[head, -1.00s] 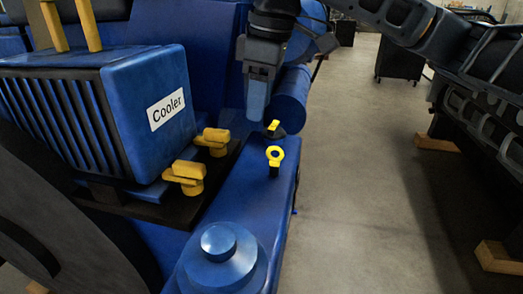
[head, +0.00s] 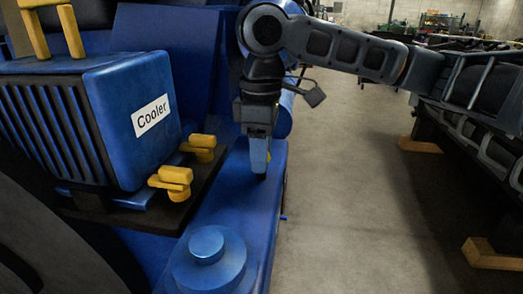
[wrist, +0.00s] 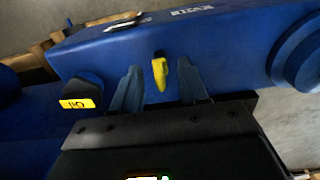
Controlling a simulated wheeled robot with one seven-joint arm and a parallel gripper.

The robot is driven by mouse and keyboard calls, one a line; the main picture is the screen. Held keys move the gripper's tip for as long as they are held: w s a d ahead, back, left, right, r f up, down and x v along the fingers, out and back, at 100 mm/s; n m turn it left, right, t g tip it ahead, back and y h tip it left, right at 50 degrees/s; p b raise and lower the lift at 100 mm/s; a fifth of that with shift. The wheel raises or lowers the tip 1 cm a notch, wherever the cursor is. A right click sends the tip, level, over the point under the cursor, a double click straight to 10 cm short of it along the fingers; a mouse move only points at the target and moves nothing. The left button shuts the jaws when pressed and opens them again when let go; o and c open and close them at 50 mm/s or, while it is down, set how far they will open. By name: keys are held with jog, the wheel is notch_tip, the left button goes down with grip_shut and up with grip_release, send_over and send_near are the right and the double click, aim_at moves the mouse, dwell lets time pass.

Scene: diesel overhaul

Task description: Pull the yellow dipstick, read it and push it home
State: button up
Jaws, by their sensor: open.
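The yellow dipstick handle (wrist: 159,74) shows in the wrist view between the two fingers of my gripper (wrist: 158,67). There is a visible gap on both sides of it, so the fingers are open and apart from it. In the head view my gripper (head: 260,168) points down over the blue engine ledge (head: 238,218) and hides nearly all of the dipstick. Only a yellow sliver (head: 268,156) shows beside the fingers. The dipstick's lower part is hidden.
A yellow oil label (wrist: 77,103) sits on a dark part left of the fingers. The cooler (head: 135,120) and yellow valve-like fittings (head: 173,180) stand left of my gripper. A round blue cap (head: 207,257) is nearer. Open floor (head: 345,190) lies to the right.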

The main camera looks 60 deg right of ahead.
jog(key=shift+c, duration=0.2)
grip_shut()
dwell(0.4)
